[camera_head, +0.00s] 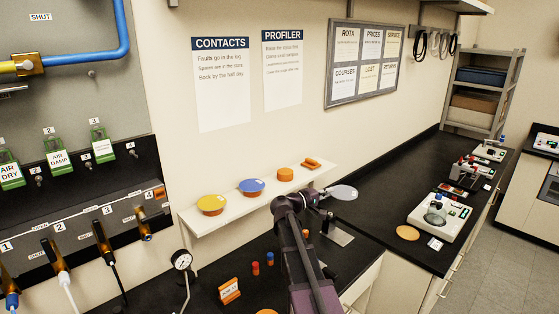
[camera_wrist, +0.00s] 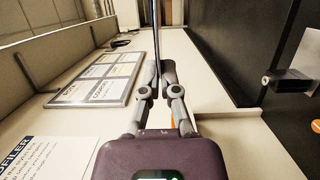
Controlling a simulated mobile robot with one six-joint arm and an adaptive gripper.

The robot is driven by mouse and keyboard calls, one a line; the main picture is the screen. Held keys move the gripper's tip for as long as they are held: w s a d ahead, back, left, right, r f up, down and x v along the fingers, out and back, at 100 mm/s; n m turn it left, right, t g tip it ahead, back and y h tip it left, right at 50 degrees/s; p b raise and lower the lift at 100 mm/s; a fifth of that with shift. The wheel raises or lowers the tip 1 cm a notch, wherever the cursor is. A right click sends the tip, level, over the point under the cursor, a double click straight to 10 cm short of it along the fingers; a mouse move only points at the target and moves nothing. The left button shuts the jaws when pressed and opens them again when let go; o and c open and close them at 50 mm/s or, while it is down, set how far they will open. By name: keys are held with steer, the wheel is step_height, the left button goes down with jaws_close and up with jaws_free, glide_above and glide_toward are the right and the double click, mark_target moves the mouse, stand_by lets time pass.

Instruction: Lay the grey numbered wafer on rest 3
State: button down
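My gripper (camera_head: 324,194) is up in front of the wall shelf's right end. It is shut on a grey disc (camera_head: 341,192), the grey wafer, whose number I cannot read. In the wrist view, the wafer (camera_wrist: 154,40) shows edge-on as a thin dark strip between the fingertips (camera_wrist: 158,80). On the white shelf (camera_head: 232,212), a yellow disc (camera_head: 211,202) and a blue disc (camera_head: 251,186) lie on orange supports. To their right stands a bare orange round rest (camera_head: 285,174). An orange piece (camera_head: 312,163) lies farther right. No rest numbers are legible.
Below the shelf, a black bench holds a dial gauge (camera_head: 182,262), small red and blue pieces and an orange sign (camera_head: 229,290). Right of my arm stands a white instrument (camera_head: 437,217). Posters and a framed board (camera_head: 365,62) hang above the shelf.

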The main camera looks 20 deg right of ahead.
steer(key=w+a+r+n+t+y+p, duration=0.1)
steer(key=w+a+n+t+y, duration=0.2)
steer(key=w+n+t, duration=0.1)
steer(key=w+a+r+n+t+y+p, duration=0.2)
steer(key=w+a+n+t+y, duration=0.1)
steer(key=w, duration=0.5)
steer(key=w+a+r+n+t+y+p, duration=0.1)
steer(key=w+a+n+t+y, duration=0.3)
steer(key=w+t, duration=0.2)
steer(key=shift+w+r+n+t, duration=0.4)
steer(key=shift+t, duration=0.4)
steer(key=shift+w+a+n+y+p, duration=0.35)
steer(key=shift+a+y, duration=0.1)
steer(key=shift+y, duration=0.15)
steer(key=shift+a, duration=0.1)
steer(key=shift+f+b, duration=2.45)
steer(key=shift+b, duration=0.1)
steer(key=shift+f, duration=0.2)
stand_by(2.0)
